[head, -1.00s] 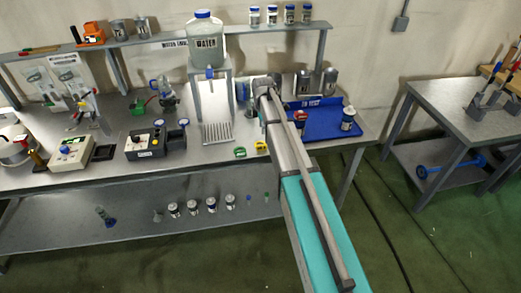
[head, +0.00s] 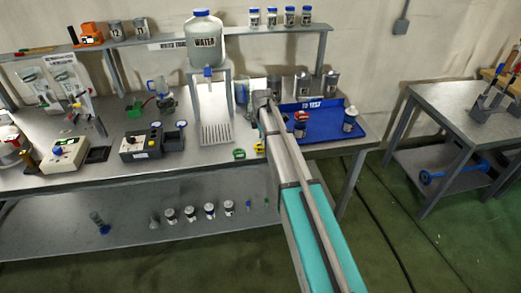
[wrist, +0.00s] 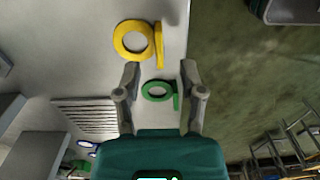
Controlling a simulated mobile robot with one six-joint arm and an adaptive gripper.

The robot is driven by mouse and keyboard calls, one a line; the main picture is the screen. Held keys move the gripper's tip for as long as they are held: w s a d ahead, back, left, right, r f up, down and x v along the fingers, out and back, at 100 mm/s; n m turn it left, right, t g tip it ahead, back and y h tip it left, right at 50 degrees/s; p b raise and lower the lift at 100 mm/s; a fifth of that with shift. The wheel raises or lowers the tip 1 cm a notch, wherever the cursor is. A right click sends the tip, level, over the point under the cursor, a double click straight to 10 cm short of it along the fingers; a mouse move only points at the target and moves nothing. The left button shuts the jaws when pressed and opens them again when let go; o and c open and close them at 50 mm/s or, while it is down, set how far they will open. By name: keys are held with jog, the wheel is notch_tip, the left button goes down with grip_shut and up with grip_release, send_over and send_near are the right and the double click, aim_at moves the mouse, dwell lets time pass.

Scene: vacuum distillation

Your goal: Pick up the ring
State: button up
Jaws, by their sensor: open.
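Two flat rings with straight tails show in the wrist view, a green ring (wrist: 146,91) and a larger yellow ring (wrist: 120,40). Both lie on the grey metal bench top. My gripper (wrist: 159,75) is open and empty. Its two fingers frame the green ring, which appears between them; the yellow ring lies beyond the fingertips, to the upper left. Contact and height above the bench cannot be told. In the head view the green ring (head: 239,154) and the yellow ring (head: 259,146) lie near the bench's front edge, left of my arm.
A blue tray (head: 335,132) with jars lies right of my arm. Several jars stand on the lower shelf (head: 120,250). A second table (head: 425,97) is at right.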

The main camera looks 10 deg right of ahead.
aim_at(261, 147)
jog(key=shift+f, duration=0.15)
notch_tip(261, 147, down, 5)
jog(key=b, duration=0.5)
jog(key=shift+a, duration=0.15)
dwell(0.7)
grip_shut()
